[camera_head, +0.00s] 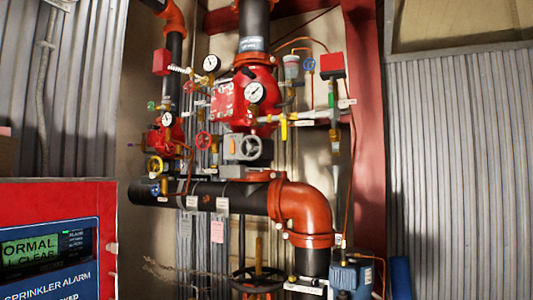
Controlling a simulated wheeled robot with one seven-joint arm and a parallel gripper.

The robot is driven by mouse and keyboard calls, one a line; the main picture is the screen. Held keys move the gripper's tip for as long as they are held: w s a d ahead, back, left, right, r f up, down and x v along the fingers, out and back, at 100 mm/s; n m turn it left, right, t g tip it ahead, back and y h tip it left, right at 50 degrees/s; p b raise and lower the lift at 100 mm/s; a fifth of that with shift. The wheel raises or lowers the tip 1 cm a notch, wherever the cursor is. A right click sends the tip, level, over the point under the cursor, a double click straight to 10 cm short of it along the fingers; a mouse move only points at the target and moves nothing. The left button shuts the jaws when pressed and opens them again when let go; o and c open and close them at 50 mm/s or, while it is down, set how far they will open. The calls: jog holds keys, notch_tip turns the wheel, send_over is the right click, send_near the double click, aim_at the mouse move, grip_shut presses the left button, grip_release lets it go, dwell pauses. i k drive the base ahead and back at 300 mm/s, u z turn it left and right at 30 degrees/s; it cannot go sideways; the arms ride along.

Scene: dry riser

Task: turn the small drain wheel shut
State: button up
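Several small handwheels sit on the riser pipework in the head view. A small red wheel (203,140) is left of the red valve body (256,98). A yellow wheel (155,165) is lower left, close to the black horizontal pipe (175,193). A small blue wheel (309,64) is upper right, and a small green one (151,105) is at the left. A grey wheel (251,147) sits on a grey box under the valve body. I cannot tell which is the drain wheel or how far any is turned. My gripper is not in view.
A red alarm panel (55,240) with a lit display reading "ORMAL" fills the lower left. A large dark wheel (258,278) and a blue pump-like unit (351,275) are at the bottom. Thin copper tubes, gauges and hanging tags crowd the pipes. Corrugated walls flank both sides.

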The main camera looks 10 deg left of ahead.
aim_at(169, 148)
jog(key=z, duration=1)
jog(key=i, duration=1.75)
jog(key=u, duration=3.3)
jog(key=i, duration=1.65)
